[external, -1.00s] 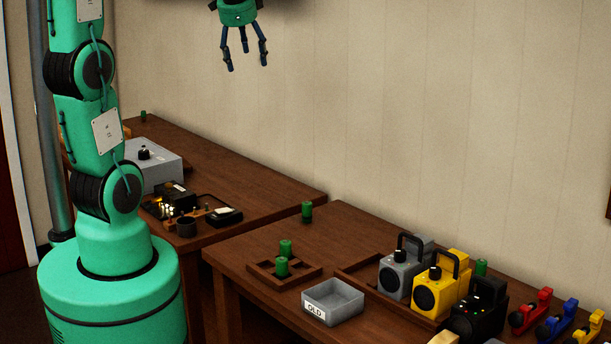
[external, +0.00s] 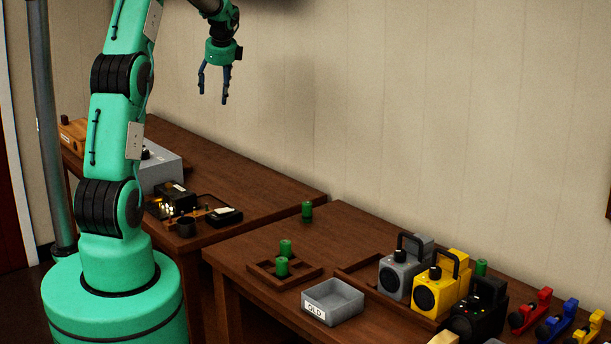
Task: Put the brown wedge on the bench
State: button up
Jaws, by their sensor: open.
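My gripper (external: 213,95) hangs open and empty in the air in front of the wall, above the left bench (external: 255,180), with its blue fingers pointing down. I cannot clearly pick out a brown wedge. An orange-brown wooden block (external: 73,136) stands at the far left end of the left bench, partly hidden by my arm and the pole, and I cannot tell its full shape. The right bench (external: 350,225) is also dark wood. My gripper touches nothing.
The right bench holds green cylinders (external: 285,248), a grey tray (external: 333,303), grey, yellow (external: 437,292) and black boxes, and coloured clamp-like pieces (external: 529,312). The left bench's right end is clear.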

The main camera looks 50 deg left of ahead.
jog(key=s+a+f+m+g+b, duration=0.1)
jog(key=s+a+f+m+b, duration=0.1)
jog(key=a+f, duration=1.5)
jog(key=s+a+m, duration=0.1)
jog(key=a+m, duration=0.1)
jog(key=a, duration=0.1)
jog(key=shift+s+f+g, duration=0.15)
jog(key=shift+f+g, duration=0.1)
jog(key=shift+g, duration=0.05)
jog(key=shift+b+x, duration=1)
jog(key=shift+x, duration=3.35)
jog(key=shift+a, duration=0.15)
jog(key=shift+f, duration=0.1)
jog(key=shift+b+x, duration=0.95)
jog(key=shift+x, duration=1.5)
jog(key=c, duration=1.4)
